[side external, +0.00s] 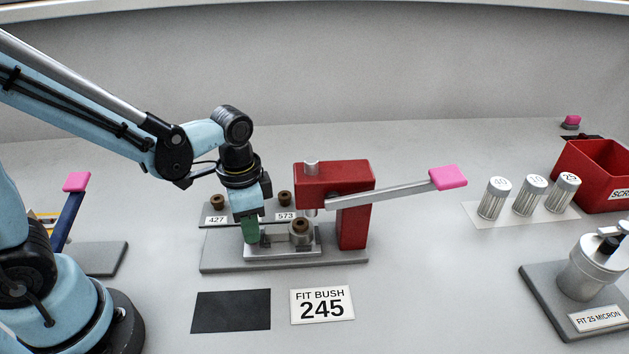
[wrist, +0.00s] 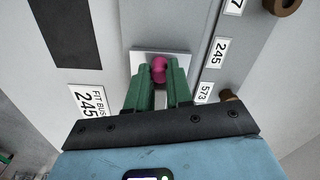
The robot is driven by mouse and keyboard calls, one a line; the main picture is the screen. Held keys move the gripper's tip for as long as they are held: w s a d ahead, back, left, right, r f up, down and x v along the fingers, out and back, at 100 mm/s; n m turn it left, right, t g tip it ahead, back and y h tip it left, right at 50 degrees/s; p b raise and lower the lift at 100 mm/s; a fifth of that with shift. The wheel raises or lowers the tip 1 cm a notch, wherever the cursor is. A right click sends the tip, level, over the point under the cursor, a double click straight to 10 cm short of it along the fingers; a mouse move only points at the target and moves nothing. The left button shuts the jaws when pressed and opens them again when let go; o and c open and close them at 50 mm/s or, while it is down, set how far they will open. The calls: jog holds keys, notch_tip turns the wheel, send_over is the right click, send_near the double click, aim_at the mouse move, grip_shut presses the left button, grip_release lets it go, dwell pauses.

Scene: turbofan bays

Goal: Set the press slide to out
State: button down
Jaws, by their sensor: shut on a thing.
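The red press (side external: 335,190) stands on a grey base (side external: 225,264) with its pink-ended lever (side external: 385,193) reaching right. The press slide (side external: 285,249) is a pale metal plate on that base. A round metal holder with a brown bush (side external: 300,230) sits on it, near and slightly left of the ram (side external: 311,212). My gripper (side external: 251,238) points down at the slide's left part. In the wrist view its green fingers are shut on a pink knob (wrist: 159,68) above the slide plate (wrist: 147,58). The side view hides the knob behind the fingers.
Brown bushes (side external: 217,201) stand behind the press by number labels. A black mat (side external: 231,311) and a "FIT BUSH 245" card (side external: 322,305) lie in front. Labelled cylinders (side external: 495,198), a red bin (side external: 592,178) and a filter station (side external: 586,270) are at right.

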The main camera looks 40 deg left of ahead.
jog(key=s+a, duration=0.7)
jog(key=shift+s+a, duration=0.1)
jog(key=c, duration=1)
grip_release()
jog(key=shift+r, duration=0.1)
jog(key=shift+r, duration=5.95)
jog(key=w+d+n+t, duration=0.1)
jog(key=w+n+t, duration=0.1)
jog(key=w+d+f+n+t, duration=0.1)
jog(key=w+n+t, duration=0.1)
jog(key=w+d+f+n+t, duration=0.1)
jog(key=w+n+t, duration=0.1)
jog(key=t, duration=0.1)
jog(key=shift+w, duration=0.25)
